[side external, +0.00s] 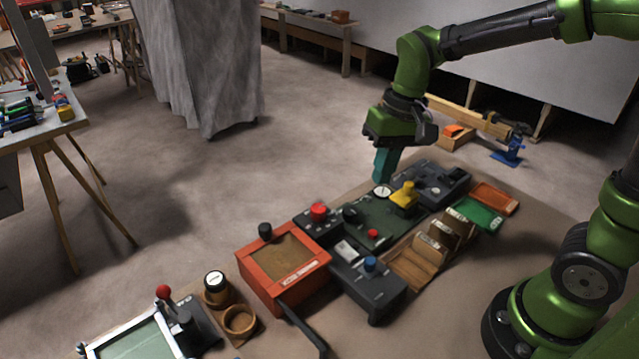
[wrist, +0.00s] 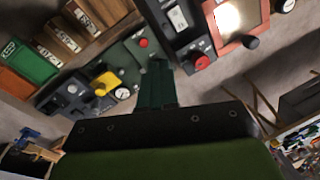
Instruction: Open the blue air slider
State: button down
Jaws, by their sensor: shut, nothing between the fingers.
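A blue knob (side external: 370,264) stands on top of a dark grey box (side external: 374,296) at the front middle of the bench, in the side view. It looks like the air slider; how far it is open I cannot tell. In the wrist view a dark box with a white label (wrist: 178,18) shows at the top, but I cannot make out the blue knob there. My gripper (side external: 383,172) is shut and empty, its teal fingers pointing down near the round white gauge, well behind and apart from the blue knob. The fingers (wrist: 157,75) also show in the wrist view.
Around it stand a red-framed box (side external: 285,268), a red button (side external: 319,211), a yellow handle (side external: 404,194), a gauge (side external: 382,191), wooden card slots (side external: 418,262) and a green tray (side external: 478,215). A red-knobbed lever (side external: 163,292) stands at the front left.

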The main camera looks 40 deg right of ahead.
aim_at(369, 266)
jog(key=w+g, duration=0.1)
jog(key=w+a+f+m+g, duration=0.1)
jog(key=w+g, duration=0.1)
jog(key=w+a+f+g, duration=0.1)
jog(key=shift+w+f, duration=0.1)
jog(key=shift+w, duration=0.2)
jog(key=x, duration=0.9)
jog(key=shift+s+f, duration=0.15)
jog(key=shift+s, duration=0.1)
jog(key=s, duration=0.1)
jog(key=s+a, duration=0.1)
jog(key=shift+s+a+f, duration=0.3)
jog(key=shift+s+f, duration=0.05)
jog(key=shift+s, duration=0.05)
jog(key=shift+s+a, duration=0.2)
jog(key=shift+s, duration=0.25)
